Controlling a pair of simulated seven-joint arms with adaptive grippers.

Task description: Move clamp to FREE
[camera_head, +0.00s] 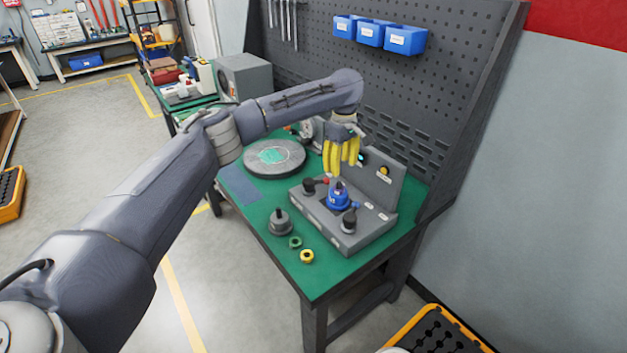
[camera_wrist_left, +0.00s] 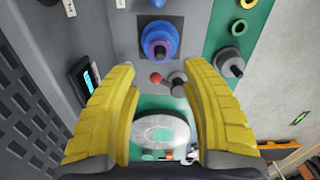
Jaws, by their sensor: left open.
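The grey test fixture (camera_head: 352,228) stands on the green bench top. A dark knob with a red-tipped lever (camera_head: 318,183) sits on its left part; the red ball (camera_wrist_left: 155,78) also shows in the left wrist view. The labels are too small to read, so I cannot tell which control is the clamp. My left gripper (camera_head: 336,172), with yellow fingers, is open and empty above the fixture, pointing down. The red ball shows between its fingers in the wrist view.
A grey round plate (camera_head: 275,158) lies behind left on the bench. A grey part (camera_head: 280,222), a green ring (camera_head: 295,242) and a yellow ring (camera_head: 307,256) lie in front of the fixture. A perforated panel (camera_head: 390,90) rises behind. The bench's front edge is clear.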

